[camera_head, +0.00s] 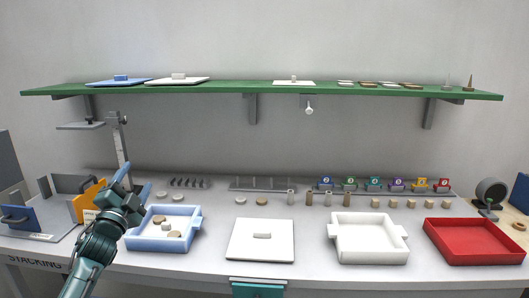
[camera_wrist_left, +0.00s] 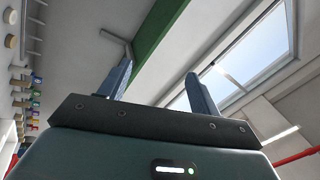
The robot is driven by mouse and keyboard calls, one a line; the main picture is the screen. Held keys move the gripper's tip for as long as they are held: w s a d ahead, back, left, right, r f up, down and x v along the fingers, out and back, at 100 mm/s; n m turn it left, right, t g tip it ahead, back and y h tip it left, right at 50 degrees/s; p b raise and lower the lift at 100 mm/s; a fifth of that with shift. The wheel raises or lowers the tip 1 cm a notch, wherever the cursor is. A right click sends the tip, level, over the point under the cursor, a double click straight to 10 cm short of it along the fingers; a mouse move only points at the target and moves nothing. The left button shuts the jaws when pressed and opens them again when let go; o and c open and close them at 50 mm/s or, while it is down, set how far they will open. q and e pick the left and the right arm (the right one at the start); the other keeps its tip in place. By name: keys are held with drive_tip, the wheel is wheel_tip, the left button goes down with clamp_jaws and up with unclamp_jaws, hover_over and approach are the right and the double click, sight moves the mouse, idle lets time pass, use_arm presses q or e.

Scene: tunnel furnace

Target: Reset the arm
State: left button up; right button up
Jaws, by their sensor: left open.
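My left gripper (camera_head: 124,188) is raised above the left part of the workbench, beside the blue tray (camera_head: 140,243). In the left wrist view its two fingers (camera_wrist_left: 160,88) stand wide apart with nothing between them. That view looks up past the fingers to a green shelf edge and a bright window. My right gripper is in neither view.
The blue tray holds several round discs. A white lid (camera_head: 261,252), a white tray (camera_head: 368,256) and a red tray (camera_head: 473,256) stand along the front. Small parts line the back. A green shelf (camera_head: 250,90) hangs above. A stacking fixture (camera_head: 40,222) is at the left.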

use_arm(q)
drive_tip(key=w+a+f+n+g+y, duration=0.1)
drive_tip(key=a+f+n+g+y, duration=0.2)
drive_tip(key=f+n+g, duration=0.55)
drive_tip(key=s+d+f+n+t+h, duration=0.1)
drive_tip(key=s+d+f, duration=0.35)
drive_tip(key=f, duration=0.25)
drive_tip(key=s+d+f+n+t+h, duration=0.1)
drive_tip(key=s+d+f, duration=0.3)
drive_tip(key=s+f, duration=0.25)
drive_tip(key=s+d+f+g+h, duration=0.1)
drive_tip(key=s+d+f, duration=0.3)
drive_tip(key=s, duration=0.5)
drive_tip(key=s+d+f+g+h, duration=0.1)
drive_tip(key=s+d+f, duration=0.3)
drive_tip(key=s, duration=0.6)
drive_tip(key=s+d+f+g+h, duration=0.1)
drive_tip(key=s+d+f+g, duration=0.2)
drive_tip(key=s, duration=0.6)
drive_tip(key=shift+s+d+f, duration=0.35)
drive_tip(key=shift+d+f, duration=0.15)
drive_tip(key=shift+d, duration=0.45)
